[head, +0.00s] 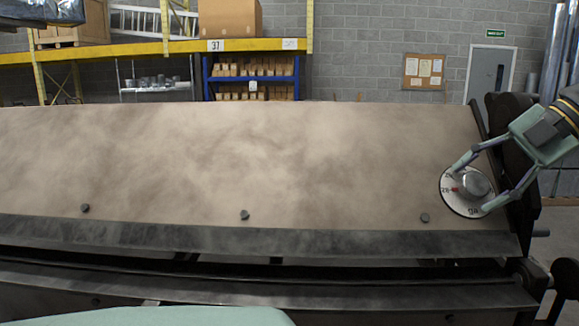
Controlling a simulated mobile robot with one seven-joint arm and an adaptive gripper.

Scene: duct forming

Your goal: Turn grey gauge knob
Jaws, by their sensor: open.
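The grey gauge knob (475,184) sits at the centre of a round white dial (452,202) with dark markings and a red mark at its left side. The dial is on the right end of the machine's wide tan panel (250,160). My gripper (471,190) reaches in from the upper right. It is open, with one finger above and left of the knob and the other below and right of it. The fingers straddle the knob; I cannot tell whether either touches it. Part of the dial's right side is hidden by the lower finger.
Several dark bolt heads, one of them at the left (85,208), line the panel's lower part. A dark metal edge (250,238) runs below it. Shelving (150,48) is far behind.

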